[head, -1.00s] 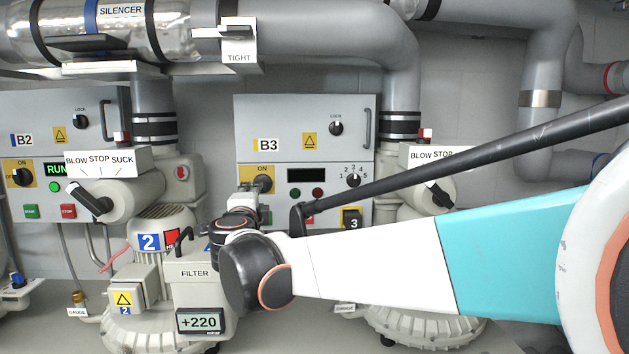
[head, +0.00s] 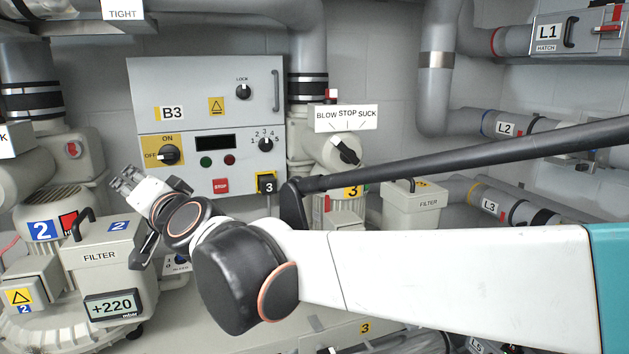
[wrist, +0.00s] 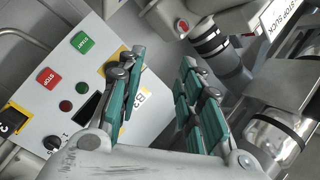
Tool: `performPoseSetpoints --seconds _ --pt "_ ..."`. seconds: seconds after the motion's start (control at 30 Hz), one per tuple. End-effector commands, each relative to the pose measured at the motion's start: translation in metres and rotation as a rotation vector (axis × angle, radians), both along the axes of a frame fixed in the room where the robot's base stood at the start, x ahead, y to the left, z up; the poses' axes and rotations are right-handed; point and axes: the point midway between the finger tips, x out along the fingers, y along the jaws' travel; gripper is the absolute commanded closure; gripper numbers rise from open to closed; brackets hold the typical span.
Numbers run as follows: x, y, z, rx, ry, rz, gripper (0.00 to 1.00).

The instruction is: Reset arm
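My arm stretches in from the right in the head view. It ends in my gripper (head: 124,180), which is in front of the left lower side of the B3 control box (head: 180,110), apart from it. In the wrist view my gripper (wrist: 160,95) shows two green-padded fingers spread apart with nothing between them. The B3 box also shows behind the fingers in the wrist view (wrist: 65,110), tilted.
The blow/stop/suck valve (head: 340,150) stands right of B3. The number 2 blower's filter box (head: 100,258) with a +220 gauge is at the lower left, close to my gripper. Pipes L1, L2 (head: 505,129) and L3 run along the right wall.

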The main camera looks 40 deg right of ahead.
Motion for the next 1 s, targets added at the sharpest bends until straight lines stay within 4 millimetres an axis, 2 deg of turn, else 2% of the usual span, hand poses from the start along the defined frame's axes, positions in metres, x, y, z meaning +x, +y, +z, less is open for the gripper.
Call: performPoseSetpoints --seconds 0.03,0.17,0.3,0.4,0.5,0.7,1.0 --pt "-0.021 0.001 -0.016 -0.088 0.036 0.045 0.67" --pt "-0.073 0.001 -0.07 -0.33 0.17 0.161 0.67" --pt "-0.132 -0.019 -0.138 -0.565 0.351 0.242 0.67" --pt "-0.168 -0.039 -0.177 -0.69 0.473 0.272 0.67" --pt "-0.199 -0.06 -0.207 -0.786 0.581 0.287 0.67" --pt "-0.256 -0.101 -0.254 -0.934 0.779 0.293 0.67" --pt "-0.255 -0.101 -0.316 -0.936 0.781 0.295 0.67"
